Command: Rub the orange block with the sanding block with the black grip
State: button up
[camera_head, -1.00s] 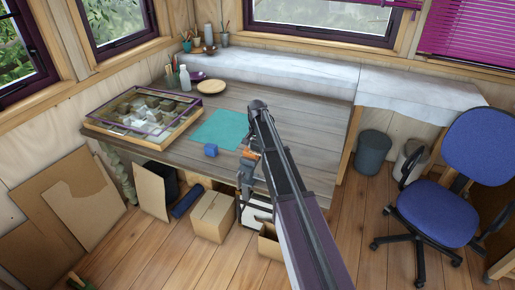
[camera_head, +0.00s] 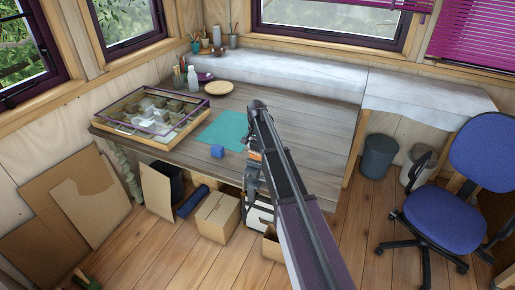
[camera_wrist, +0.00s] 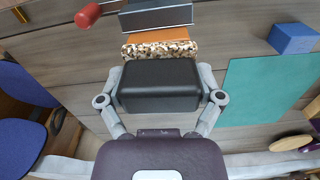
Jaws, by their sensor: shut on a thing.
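In the wrist view, my gripper (camera_wrist: 162,80) is shut on the black grip of the sanding block (camera_wrist: 160,92), with one finger on each side. The sanding block's far face is a speckled brown and cream layer. The orange block (camera_wrist: 160,36) shows as a strip just beyond that layer; I cannot tell whether they touch. Beyond it is a grey metal body (camera_wrist: 157,16), possibly a vise, with a red rounded piece (camera_wrist: 88,15) to its left. In the head view, a bit of the orange block (camera_head: 255,156) shows beside my arm, which hides most of the gripper area.
A blue block (camera_head: 217,151) sits by a teal mat (camera_head: 224,130) on the wooden bench (camera_head: 300,115). A glass-topped case (camera_head: 150,112) stands at the bench's left. Boxes (camera_head: 217,217) lie below the front edge. A blue office chair (camera_head: 440,215) stands at the right.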

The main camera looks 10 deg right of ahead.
jog(key=shift+w+a, duration=0.1)
jog(key=shift+w+a+f, duration=0.1)
jog(key=shift+w+a, duration=0.3)
jog(key=shift+a, duration=0.2)
jog(key=shift+w+a, duration=0.4)
jog(key=shift+a, duration=0.2)
jog(key=shift+d, duration=0.1)
jog(key=shift+s+d, duration=0.95)
jog(key=shift+d, duration=0.3)
jog(key=shift+s+d, duration=0.15)
jog(key=shift+s+d, duration=0.35)
jog(key=shift+d, duration=0.25)
jog(key=shift+s+d, duration=0.35)
jog(key=shift+d, duration=0.2)
